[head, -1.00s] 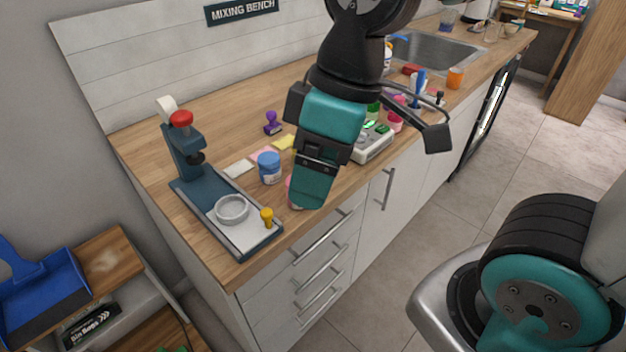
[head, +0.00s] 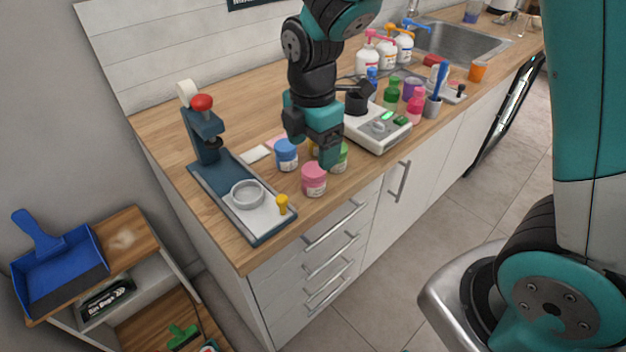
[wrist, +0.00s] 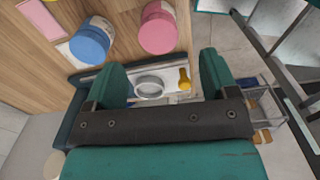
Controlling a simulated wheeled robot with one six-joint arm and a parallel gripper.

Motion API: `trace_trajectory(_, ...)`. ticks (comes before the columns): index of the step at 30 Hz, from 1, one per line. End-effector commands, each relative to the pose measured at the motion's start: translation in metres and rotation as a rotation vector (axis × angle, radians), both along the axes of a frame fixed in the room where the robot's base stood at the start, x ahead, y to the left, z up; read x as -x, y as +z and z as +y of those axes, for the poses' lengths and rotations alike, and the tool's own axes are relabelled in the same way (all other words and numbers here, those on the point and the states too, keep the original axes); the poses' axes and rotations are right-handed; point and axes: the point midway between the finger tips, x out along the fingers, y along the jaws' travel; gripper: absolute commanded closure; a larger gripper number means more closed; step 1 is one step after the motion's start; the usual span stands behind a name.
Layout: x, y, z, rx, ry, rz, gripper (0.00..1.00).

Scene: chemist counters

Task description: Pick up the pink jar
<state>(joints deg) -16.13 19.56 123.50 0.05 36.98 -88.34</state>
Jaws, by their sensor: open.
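The pink jar (head: 314,181) stands upright near the front edge of the wooden counter, beside a blue jar (head: 286,154). In the wrist view the pink jar (wrist: 158,30) is at the top middle, beyond the fingers, with the blue jar (wrist: 91,42) to its left. My gripper (head: 329,158) is just behind and right of the pink jar in the head view, and the jar is not between its fingers. In the wrist view my gripper (wrist: 163,76) has its two teal fingers apart, with nothing held between them.
A green-labelled jar (head: 341,159) is partly hidden by my gripper. A blue press stand (head: 240,198) with a grey ring and yellow knob is on the left. A white scale (head: 378,130) and several bottles stand on the right. Drawer handles stick out below the counter edge.

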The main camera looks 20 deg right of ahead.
Motion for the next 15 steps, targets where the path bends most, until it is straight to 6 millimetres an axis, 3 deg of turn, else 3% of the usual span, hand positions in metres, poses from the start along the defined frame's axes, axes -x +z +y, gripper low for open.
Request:
trace_trajectory(3, 0.001, -0.021, 0.0, 0.001, 0.0, 0.004, 0.21)
trace_trajectory(11, 0.0, -0.041, -0.001, 0.001, -0.001, 0.003, 0.21)
trace_trajectory(15, -0.001, -0.063, -0.004, 0.001, -0.001, 0.007, 0.21)
